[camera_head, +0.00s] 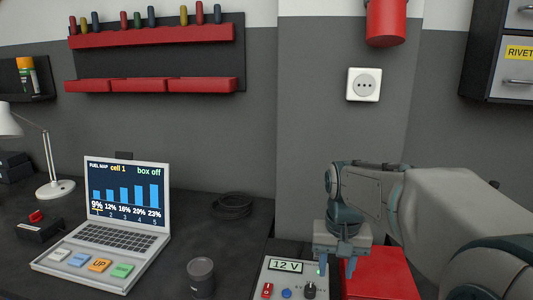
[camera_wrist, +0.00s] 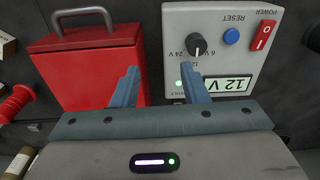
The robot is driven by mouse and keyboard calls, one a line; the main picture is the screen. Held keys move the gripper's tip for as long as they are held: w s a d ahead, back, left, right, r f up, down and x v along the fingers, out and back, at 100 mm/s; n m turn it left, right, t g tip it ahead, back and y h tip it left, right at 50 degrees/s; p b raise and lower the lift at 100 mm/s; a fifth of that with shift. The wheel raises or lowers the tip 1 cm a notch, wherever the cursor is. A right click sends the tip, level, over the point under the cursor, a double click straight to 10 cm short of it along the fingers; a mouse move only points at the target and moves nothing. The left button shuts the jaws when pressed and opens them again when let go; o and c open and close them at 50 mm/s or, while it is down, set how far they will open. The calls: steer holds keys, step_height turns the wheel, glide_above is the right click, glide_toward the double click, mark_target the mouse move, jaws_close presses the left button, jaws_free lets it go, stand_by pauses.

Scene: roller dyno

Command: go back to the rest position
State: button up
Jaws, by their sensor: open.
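My gripper (camera_head: 338,267) is open and empty, pointing down above the bench at the lower right in the head view. In the wrist view my gripper (camera_wrist: 160,85) has its two blue fingers apart. The left finger is in front of a red metal box (camera_wrist: 98,70), and the right finger is in front of a power supply (camera_wrist: 222,88) with a 12 V display. In the head view the power supply (camera_head: 275,280) is left of the fingers and the red box (camera_head: 385,275) is right of and behind them. I cannot tell whether a finger touches either one.
A laptop (camera_head: 105,225) showing a fuel map stands on the left of the bench, with a lamp (camera_head: 50,165) behind it. A dark cup (camera_head: 201,278) and a coiled cable (camera_head: 235,206) lie between laptop and power supply. A drawer cabinet (camera_head: 500,55) hangs at upper right.

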steer(key=s+f+t, duration=0.1)
steer(key=s+f, duration=0.1)
steer(key=s, duration=0.4)
steer(key=s+f+n+t, duration=0.1)
steer(key=s+f, duration=0.1)
steer(key=s, duration=0.5)
steer(key=shift+s+f+n, duration=0.3)
